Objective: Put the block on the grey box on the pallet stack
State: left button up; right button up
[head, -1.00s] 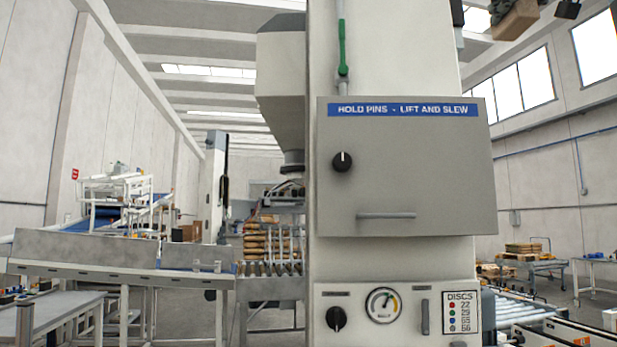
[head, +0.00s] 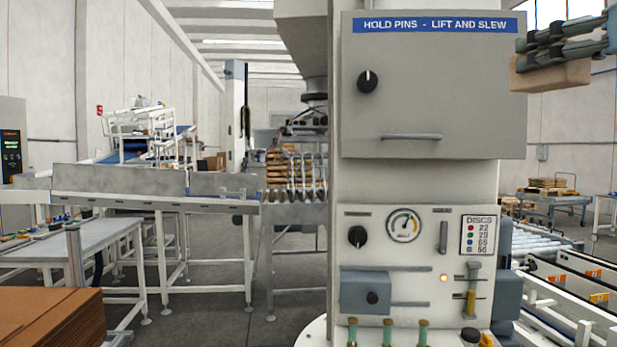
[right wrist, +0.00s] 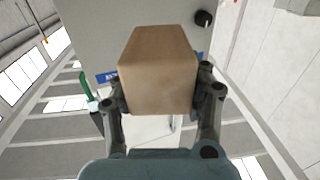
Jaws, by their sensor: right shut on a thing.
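A plain brown block (head: 550,76) is at the upper right of the head view, in front of the right edge of the grey box (head: 435,85) with the blue label strip. My right gripper (head: 545,48) is shut on the block and holds it in the air, with nothing touching it from below. The block also fills the middle of the right wrist view (right wrist: 158,72), with a finger on each side of it. Wooden pallets (head: 546,184) are stacked low at the far right; I cannot tell whether they are the task's stack. My left gripper is out of view.
The tall white column (head: 415,182) carries a gauge, knobs and several upright pins. A roller conveyor (head: 560,245) runs at the right. A cardboard stack (head: 50,318) is at the bottom left.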

jog(key=s+a+f+n+g+y, duration=0.15)
jog(key=a+f, duration=0.25)
jog(key=f, duration=0.6)
jog(key=s+a+f+n+y, duration=0.1)
jog(key=s+a+f+y, duration=0.2)
jog(key=f, duration=0.6)
jog(key=s+a+f+n+y, duration=0.1)
jog(key=s+a+f, duration=0.1)
jog(key=a+f, duration=0.6)
notch_tip(320, 180, down, 21)
jog(key=d+b, duration=0.2)
jog(key=b, duration=1.7)
jog(key=shift+d+f, duration=0.2)
